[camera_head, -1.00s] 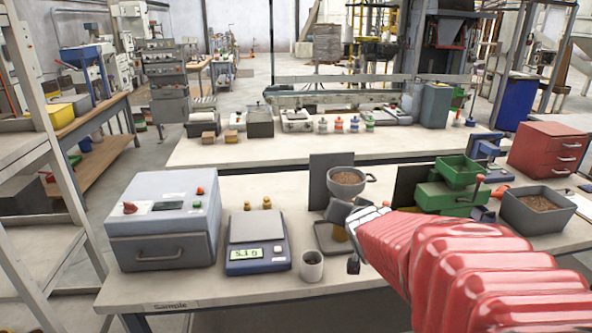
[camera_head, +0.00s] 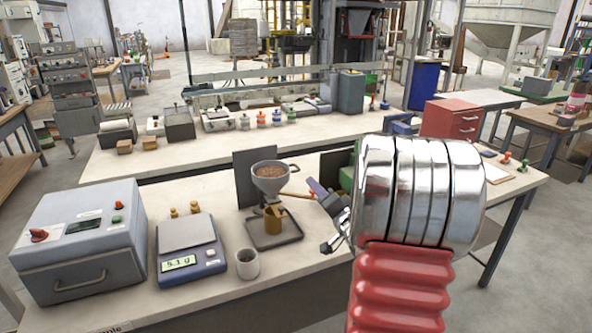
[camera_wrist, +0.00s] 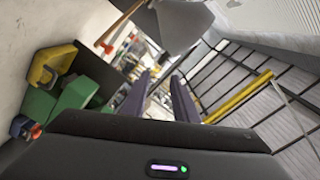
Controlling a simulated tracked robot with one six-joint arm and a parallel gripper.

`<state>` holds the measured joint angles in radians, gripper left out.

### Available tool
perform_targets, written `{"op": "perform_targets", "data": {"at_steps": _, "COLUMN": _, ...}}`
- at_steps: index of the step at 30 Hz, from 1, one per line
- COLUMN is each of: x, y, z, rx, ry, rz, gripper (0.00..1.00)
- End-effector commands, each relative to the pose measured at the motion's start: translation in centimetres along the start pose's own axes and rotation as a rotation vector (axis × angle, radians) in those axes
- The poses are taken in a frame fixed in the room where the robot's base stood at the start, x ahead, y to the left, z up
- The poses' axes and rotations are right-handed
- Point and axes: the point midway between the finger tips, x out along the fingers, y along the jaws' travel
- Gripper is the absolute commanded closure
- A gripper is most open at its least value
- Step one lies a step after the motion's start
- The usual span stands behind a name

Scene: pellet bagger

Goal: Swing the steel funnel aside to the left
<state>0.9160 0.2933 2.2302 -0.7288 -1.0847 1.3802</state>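The steel funnel (camera_head: 270,183), filled with brown pellets, stands on the bench in front of a dark upright panel in the head view. A thin orange-brown handle (camera_head: 297,194) sticks out on its right side. A brass-coloured cup (camera_head: 273,216) is under its spout, on a dark tray (camera_head: 275,236). My gripper (camera_head: 319,214) is right of the funnel, apart from it, and partly hidden by my wrist. In the wrist view, my gripper's purple fingers (camera_wrist: 160,95) are apart with nothing between them. The funnel (camera_wrist: 186,24) and its handle (camera_wrist: 120,26) show above them.
A scale (camera_head: 188,248), a grey box-shaped device (camera_head: 85,240) and a small mug (camera_head: 247,264) stand left of the tray. A green machine (camera_wrist: 72,95) is partly hidden behind my arm in the head view. A red drawer unit (camera_head: 450,120) is further back.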

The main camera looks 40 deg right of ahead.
Motion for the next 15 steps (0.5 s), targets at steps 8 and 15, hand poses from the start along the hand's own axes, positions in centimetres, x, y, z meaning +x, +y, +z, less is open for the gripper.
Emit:
{"op": "perform_targets", "data": {"at_steps": 8, "x": 0.3, "y": 0.0, "z": 0.1, "rx": -0.002, "ry": -0.001, "rz": 0.001, "gripper": 0.74}}
{"op": "perform_targets", "data": {"at_steps": 15, "x": 2.5, "y": 0.0, "z": 0.1, "rx": -0.002, "ry": -0.001, "rz": 0.001, "gripper": 0.74}}
